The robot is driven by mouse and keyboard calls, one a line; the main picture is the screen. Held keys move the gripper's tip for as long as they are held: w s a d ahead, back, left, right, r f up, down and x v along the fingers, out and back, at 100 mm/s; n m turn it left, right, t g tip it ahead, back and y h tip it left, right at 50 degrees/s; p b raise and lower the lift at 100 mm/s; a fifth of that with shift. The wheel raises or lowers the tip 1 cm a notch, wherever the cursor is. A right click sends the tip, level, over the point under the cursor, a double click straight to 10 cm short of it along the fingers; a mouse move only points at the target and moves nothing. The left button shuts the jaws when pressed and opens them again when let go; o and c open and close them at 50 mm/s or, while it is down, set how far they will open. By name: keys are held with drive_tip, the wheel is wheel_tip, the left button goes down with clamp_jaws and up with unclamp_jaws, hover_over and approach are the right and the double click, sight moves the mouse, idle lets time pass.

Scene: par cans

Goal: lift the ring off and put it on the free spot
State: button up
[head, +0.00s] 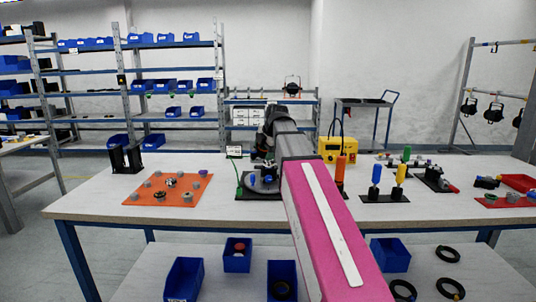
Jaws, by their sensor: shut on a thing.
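My gripper (264,168) hangs down behind my pink and grey arm, over a black stand (243,192) on the long white table. It is shut low at the stand, on what seems to be the dark ring. The ring is too small and dark to outline, and my arm hides its right side. Small blue parts (253,181) show beside the fingers. I cannot tell whether the ring still touches the stand. I cannot make out which place is the free spot.
An orange board (185,209) with several small knobs lies to the left. Black plates with blue (376,173) and yellow (401,173) upright posts stand to the right, near an orange post (341,170). Blue bins (187,278) and black rings (447,256) lie on the lower shelf.

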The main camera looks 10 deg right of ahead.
sight(252, 152)
drive_tip(key=s+a+r, duration=0.1)
drive_tip(key=s, duration=0.1)
drive_tip(key=s+a+r, duration=0.3)
drive_tip(key=shift+s+a+r, duration=0.1)
drive_tip(key=shift+s, duration=0.25)
drive_tip(key=shift+s+a+r, duration=0.1)
drive_tip(key=shift+r, duration=0.2)
wheel_tip(252, 152, up, 3)
drive_tip(key=shift+f, duration=0.2)
drive_tip(key=shift+s, duration=0.1)
